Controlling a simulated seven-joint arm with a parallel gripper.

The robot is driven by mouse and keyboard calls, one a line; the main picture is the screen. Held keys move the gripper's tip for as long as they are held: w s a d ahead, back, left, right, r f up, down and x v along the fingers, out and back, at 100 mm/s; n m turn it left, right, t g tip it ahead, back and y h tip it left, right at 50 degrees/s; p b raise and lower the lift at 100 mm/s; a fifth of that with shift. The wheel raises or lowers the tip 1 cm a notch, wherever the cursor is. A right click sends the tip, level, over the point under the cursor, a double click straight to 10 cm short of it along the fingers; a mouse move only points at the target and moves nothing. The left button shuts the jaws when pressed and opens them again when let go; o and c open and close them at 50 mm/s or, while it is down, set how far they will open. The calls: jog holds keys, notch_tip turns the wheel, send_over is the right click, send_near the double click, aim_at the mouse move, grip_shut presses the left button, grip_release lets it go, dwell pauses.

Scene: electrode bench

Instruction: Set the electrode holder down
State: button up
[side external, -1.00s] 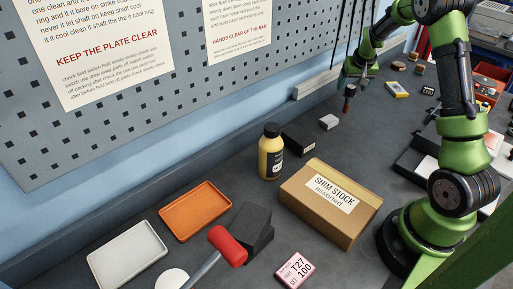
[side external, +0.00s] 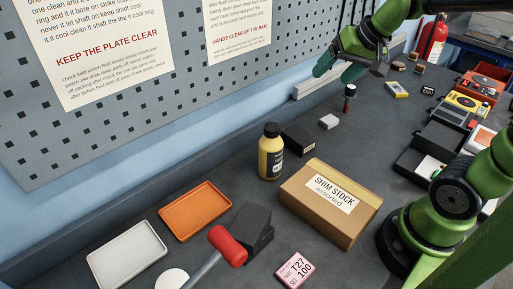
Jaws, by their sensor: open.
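What looks like the electrode holder (side external: 349,92), a small slim dark piece with a reddish-brown top, stands upright on the bench toward the back in the side external view. It is small in the picture, and its base is hard to make out. My gripper (side external: 336,72) is above it and a little to its left in the picture, with its dark fingers spread apart. It is open and empty, clear of the holder.
A small white block (side external: 329,122), a black box (side external: 298,140) and a yellow bottle (side external: 271,152) stand nearer. A shim stock carton (side external: 310,222) sits in front. The pegboard wall (side external: 150,110) rises at left.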

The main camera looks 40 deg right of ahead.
jog(key=s+a+n+y, duration=0.1)
jog(key=s+a+n, duration=0.1)
jog(key=s+a, duration=0.7)
jog(key=shift+a+f+t+y, duration=0.3)
jog(key=shift+a+f+t, duration=0.1)
jog(key=shift+a, duration=0.15)
